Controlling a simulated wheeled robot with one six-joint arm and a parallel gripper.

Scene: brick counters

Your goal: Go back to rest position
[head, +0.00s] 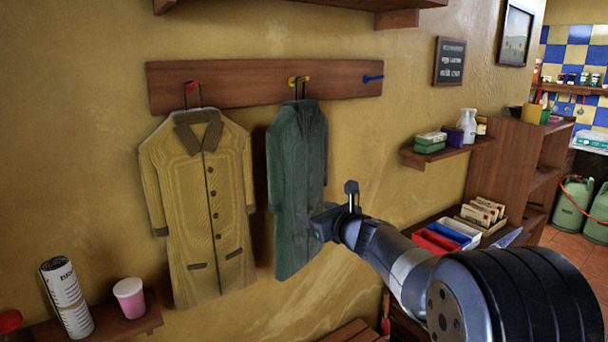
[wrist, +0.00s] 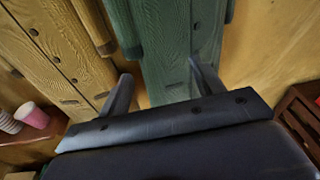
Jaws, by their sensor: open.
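My gripper (head: 322,222) is in front of the lower right side of the green coat (head: 297,150) in the head view. In the wrist view its two fingers (wrist: 160,72) stand apart, with the green coat (wrist: 165,45) behind the gap and nothing gripped between them. I cannot tell whether a finger touches the cloth. The green coat hangs on the yellow hook (head: 300,79) of the wooden rack (head: 235,82). The yellow coat (head: 207,205) hangs to its left on the red hook (head: 192,86). The blue hook (head: 373,78) is empty.
A shelf at lower left holds a rolled newspaper (head: 66,298) and a pink cup (head: 130,298). At right, a small shelf (head: 445,152) holds boxes and a white bottle, above red and blue trays (head: 440,238). Wall beneath the blue hook is bare.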

